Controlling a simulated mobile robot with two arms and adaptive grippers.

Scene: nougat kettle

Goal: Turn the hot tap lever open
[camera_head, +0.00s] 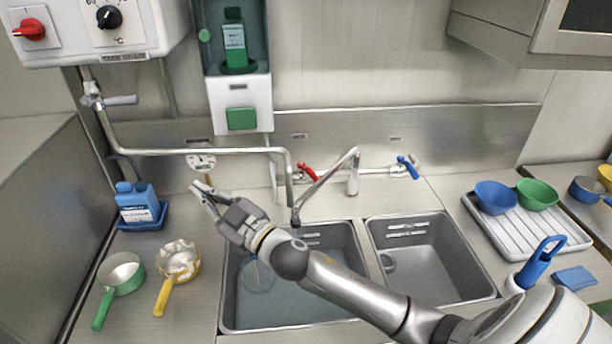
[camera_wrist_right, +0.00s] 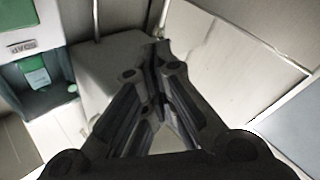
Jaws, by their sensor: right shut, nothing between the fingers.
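The red hot tap lever (camera_head: 309,173) sits at the left end of the mixer tap (camera_head: 353,180) behind the sinks. The blue lever (camera_head: 408,167) is at the tap's right end. My right gripper (camera_head: 199,191) is shut and empty, left of the red lever and in front of the wall pipe. A clear gap separates it from the lever in the picture. In the right wrist view the fingers (camera_wrist_right: 160,62) meet at the tips with nothing between them; neither lever can be made out there. My left gripper is out of view.
Two sink basins (camera_head: 427,258) lie below the tap. A blue bottle (camera_head: 136,200), green pan (camera_head: 121,272) and yellow pan (camera_head: 178,260) stand left. Bowls on a drainer (camera_head: 487,228) are right.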

